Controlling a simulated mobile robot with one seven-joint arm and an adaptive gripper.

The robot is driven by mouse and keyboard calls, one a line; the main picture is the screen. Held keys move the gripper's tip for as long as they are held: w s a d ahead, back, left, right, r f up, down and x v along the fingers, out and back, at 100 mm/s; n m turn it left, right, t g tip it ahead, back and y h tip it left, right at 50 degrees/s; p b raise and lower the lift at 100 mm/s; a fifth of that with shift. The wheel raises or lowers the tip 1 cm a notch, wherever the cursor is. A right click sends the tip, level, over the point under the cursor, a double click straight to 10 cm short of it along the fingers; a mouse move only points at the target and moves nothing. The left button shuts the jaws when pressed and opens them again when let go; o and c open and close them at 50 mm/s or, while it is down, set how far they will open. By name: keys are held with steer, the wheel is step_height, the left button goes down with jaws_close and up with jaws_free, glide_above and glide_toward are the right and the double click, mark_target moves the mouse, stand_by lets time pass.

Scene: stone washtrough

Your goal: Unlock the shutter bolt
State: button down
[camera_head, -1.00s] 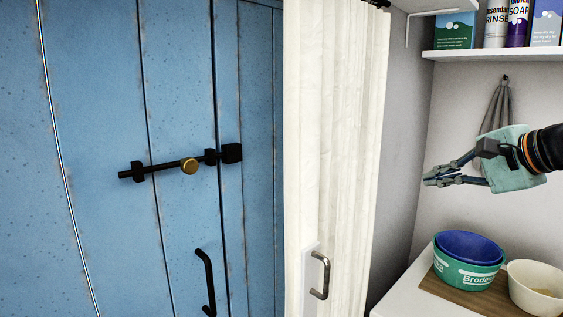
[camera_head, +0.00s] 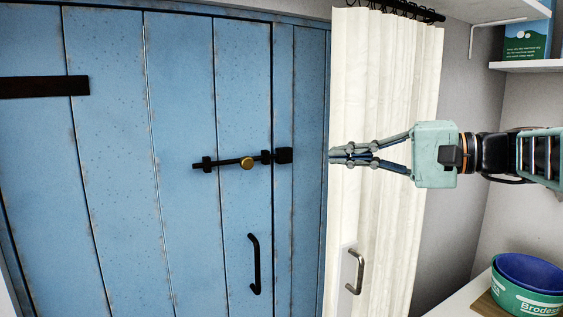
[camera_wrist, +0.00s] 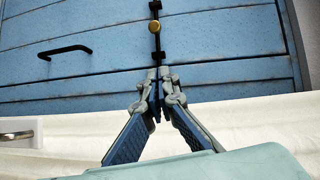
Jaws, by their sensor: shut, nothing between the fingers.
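The shutter bolt (camera_head: 227,161) is a black bar with a round brass knob (camera_head: 247,163), lying across the blue plank shutter (camera_head: 180,220). Its right end reaches the black catch block (camera_head: 284,155) across the dark seam. In the wrist view the bolt (camera_wrist: 157,42) and its brass knob (camera_wrist: 155,27) show beyond the fingertips. My gripper (camera_head: 334,154) is shut and empty, pointing left in front of the cream curtain, to the right of the catch and apart from the bolt. In the wrist view its fingertips (camera_wrist: 158,74) meet below the bolt.
A black pull handle (camera_head: 254,264) is on the shutter below the bolt. A cream curtain (camera_head: 375,225) with a metal handle (camera_head: 356,271) in front hangs right of it. Nested tubs (camera_head: 530,290) and a shelf (camera_head: 528,64) are at the right. The space before the shutter is clear.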

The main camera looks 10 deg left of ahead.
mark_target(277, 158)
steer(key=shift+a, duration=0.2)
steer(key=x, duration=0.4)
steer(key=s+p+x, duration=0.1)
steer(key=x, duration=0.3)
steer(key=s+p+x, duration=0.1)
steer(key=x, duration=0.2)
steer(key=shift+w+a+f, duration=0.1)
steer(key=shift+a, duration=0.6)
steer(key=shift+a+f, duration=0.2)
steer(key=shift+a, duration=0.3)
steer(key=shift+s, duration=0.25)
